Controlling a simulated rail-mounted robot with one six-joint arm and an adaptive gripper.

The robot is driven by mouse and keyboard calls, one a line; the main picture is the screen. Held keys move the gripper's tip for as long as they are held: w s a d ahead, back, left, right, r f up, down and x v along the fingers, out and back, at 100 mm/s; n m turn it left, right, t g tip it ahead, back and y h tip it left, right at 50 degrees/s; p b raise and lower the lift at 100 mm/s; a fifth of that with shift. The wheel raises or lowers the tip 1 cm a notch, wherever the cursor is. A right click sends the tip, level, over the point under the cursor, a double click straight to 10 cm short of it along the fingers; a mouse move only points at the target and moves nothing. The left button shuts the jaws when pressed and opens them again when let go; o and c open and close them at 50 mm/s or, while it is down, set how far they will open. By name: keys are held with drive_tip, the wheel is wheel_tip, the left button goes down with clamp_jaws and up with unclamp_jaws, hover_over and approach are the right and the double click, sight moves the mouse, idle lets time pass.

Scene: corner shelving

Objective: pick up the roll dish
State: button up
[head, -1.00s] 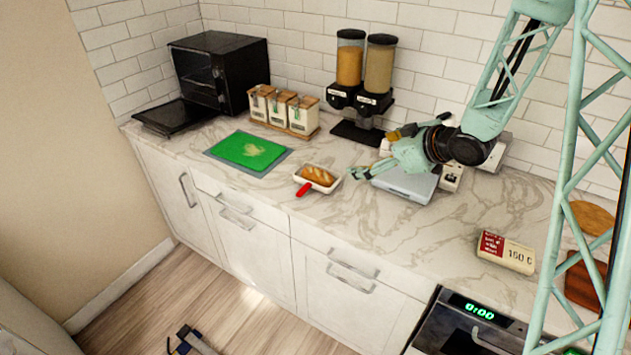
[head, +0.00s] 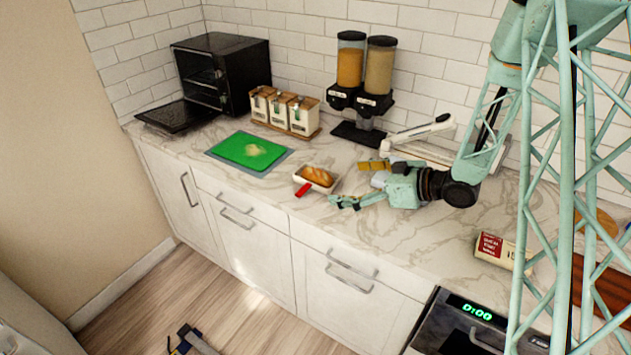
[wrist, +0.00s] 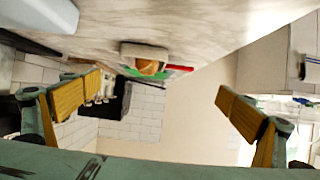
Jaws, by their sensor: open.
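The roll dish (head: 315,182) is a small white dish holding golden-brown bread rolls, with a red piece (head: 303,190) at its front left. It sits on the marble counter. My gripper (head: 352,183) is just to the right of the dish, pointing left toward it and apart from it. In the wrist view the dish (wrist: 133,50) shows beyond and between the spread yellow-padded fingers (wrist: 160,98), with nothing held.
A green cutting board (head: 249,150) lies left of the dish. A white long-armed appliance (head: 415,135) stands behind my gripper. The counter's front strip is clear.

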drive_tip(key=shift+a, duration=0.1)
idle(0.3)
approach(311, 180)
drive_tip(key=shift+s+b+x, duration=0.2)
drive_tip(key=shift+b+x, duration=0.2)
drive_tip(key=shift+x, duration=1.8)
drive_tip(key=shift+a+r, duration=0.15)
drive_tip(key=shift+b+x, duration=0.3)
drive_tip(key=shift+x, duration=2.25)
drive_tip(key=shift+c, duration=0.4)
drive_tip(key=c, duration=0.8)
drive_tip(key=shift+o, duration=0.2)
